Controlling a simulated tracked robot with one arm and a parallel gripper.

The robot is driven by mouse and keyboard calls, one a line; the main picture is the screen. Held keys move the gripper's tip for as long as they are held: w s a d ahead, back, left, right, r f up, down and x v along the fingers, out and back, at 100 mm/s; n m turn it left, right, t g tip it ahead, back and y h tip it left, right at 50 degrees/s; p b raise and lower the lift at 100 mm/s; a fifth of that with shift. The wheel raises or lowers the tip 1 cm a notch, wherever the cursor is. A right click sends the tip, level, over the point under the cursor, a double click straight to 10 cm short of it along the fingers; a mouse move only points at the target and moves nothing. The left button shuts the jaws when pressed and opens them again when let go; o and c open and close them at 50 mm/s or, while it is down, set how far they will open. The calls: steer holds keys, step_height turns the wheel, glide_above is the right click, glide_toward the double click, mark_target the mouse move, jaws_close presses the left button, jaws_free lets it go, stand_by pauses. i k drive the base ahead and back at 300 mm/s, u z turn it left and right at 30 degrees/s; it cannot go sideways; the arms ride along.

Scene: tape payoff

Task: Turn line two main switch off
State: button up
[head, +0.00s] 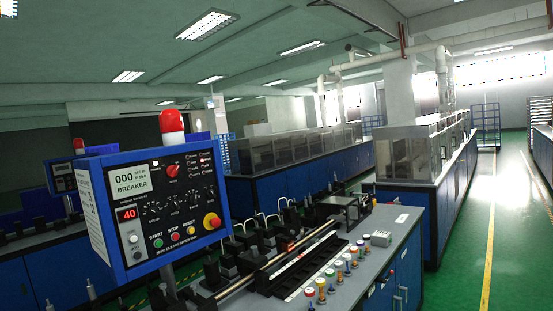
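A blue control panel (160,202) with a black face stands at the left, close to me. It carries a red rotary knob (172,170) near the top, a label reading BREAKER (131,184), a red display (129,213) showing 40, green, red and yellow buttons marked START, STOP and RESET, and a red mushroom button on a yellow base (212,221). A red beacon (172,121) sits on top. A second, similar panel (62,177) stands behind it, partly hidden. I cannot tell which panel or switch belongs to line two. My gripper is not in view.
A machine bench (396,215) with rails and several coloured spools (320,285) runs beside the near panel. Longer blue machines with clear covers (417,150) stand behind. A green aisle with a yellow line (488,262) is clear at the right.

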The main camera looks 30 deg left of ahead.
mark_target(172, 171)
steer(key=z, duration=0.2)
steer(key=i, duration=1.3)
steer(key=u, duration=0.65)
steer(key=i, duration=0.7)
steer(key=u, duration=0.5)
steer(key=k, duration=0.9)
steer(key=u, duration=0.2)
steer(key=i, duration=0.9)
steer(key=z, duration=0.1)
